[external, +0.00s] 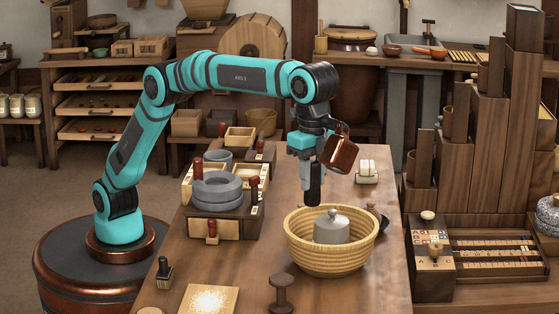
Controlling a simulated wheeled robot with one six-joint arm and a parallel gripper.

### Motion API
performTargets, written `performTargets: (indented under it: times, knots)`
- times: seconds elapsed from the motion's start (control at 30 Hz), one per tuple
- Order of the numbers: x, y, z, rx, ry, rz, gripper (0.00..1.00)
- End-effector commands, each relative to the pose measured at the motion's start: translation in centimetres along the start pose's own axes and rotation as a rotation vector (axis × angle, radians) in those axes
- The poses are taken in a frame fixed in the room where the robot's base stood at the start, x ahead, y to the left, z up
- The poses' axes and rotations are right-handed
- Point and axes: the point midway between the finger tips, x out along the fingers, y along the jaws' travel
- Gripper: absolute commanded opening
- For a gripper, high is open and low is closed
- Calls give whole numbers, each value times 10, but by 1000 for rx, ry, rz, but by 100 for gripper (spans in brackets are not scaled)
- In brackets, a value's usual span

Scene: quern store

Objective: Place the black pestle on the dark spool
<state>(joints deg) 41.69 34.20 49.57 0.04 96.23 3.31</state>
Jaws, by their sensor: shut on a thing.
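My gripper (312,164) points down above the woven basket at the middle of the table. It is shut on a dark upright thing, which looks like the black pestle (313,190); its lower end hangs in the air above the basket's back rim. The fingertips are hard to make out against it. The dark spool (282,295) stands upright at the table's front, left of and nearer than the basket, with its flat round top bare. The gripper is behind and above it, slightly to the right.
The woven basket (309,262) holds a grey lidded pot (331,228). Stacked grey stone rings (217,192) sit on a box at left. A small black stamp-like piece (165,272) and a pale board (208,299) lie front left. A dark object (384,222) is partly hidden behind the basket.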

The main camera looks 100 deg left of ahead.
Motion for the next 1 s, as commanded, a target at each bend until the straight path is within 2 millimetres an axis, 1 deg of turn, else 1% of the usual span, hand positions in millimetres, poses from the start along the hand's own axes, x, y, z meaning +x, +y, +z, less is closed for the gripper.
performTargets:
  times: [0.03,0.2,0.3,0.43,0.53,0.67,0.77,1.0]
  knots:
    - [1,17,-12,4,1,0,6]
    - [2,69,-39,4,1,0,6]
    - [3,95,-50,3,1,0,6]
    - [4,121,-58,2,1,0,6]
    - [6,133,-62,1,1,0,6]
    - [10,140,-63,0,0,0,6]
    - [21,142,-63,0,-2,0,6]
    - [57,141,-63,0,-1,0,6]
